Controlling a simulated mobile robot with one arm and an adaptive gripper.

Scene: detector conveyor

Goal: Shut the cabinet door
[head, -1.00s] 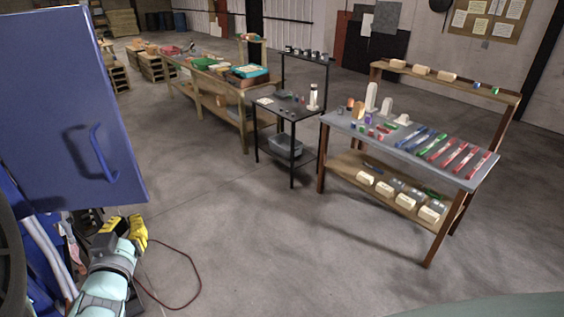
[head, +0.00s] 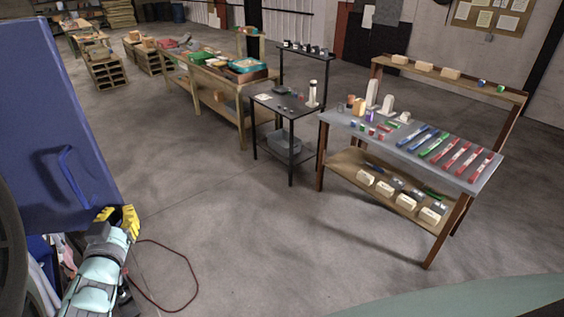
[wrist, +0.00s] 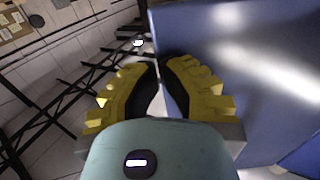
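The open cabinet door is a large blue panel (head: 40,120) at the left of the head view, with a blue loop handle (head: 72,178) on its face. In the wrist view the door (wrist: 240,75) fills the right side, with its edge near the middle. My gripper (head: 121,212) has yellow fingers with black pads and is by the door's lower right corner. In the wrist view a narrow gap shows between the fingertips (wrist: 157,64), with nothing held. I cannot tell whether a finger touches the door. The cabinet's inside is mostly hidden.
A workbench (head: 408,155) with coloured tools stands at the right. A small black table (head: 285,108) and a long wooden bench (head: 215,88) are farther back. A dark red cable (head: 185,300) lies on the floor near my arm. The middle floor is clear.

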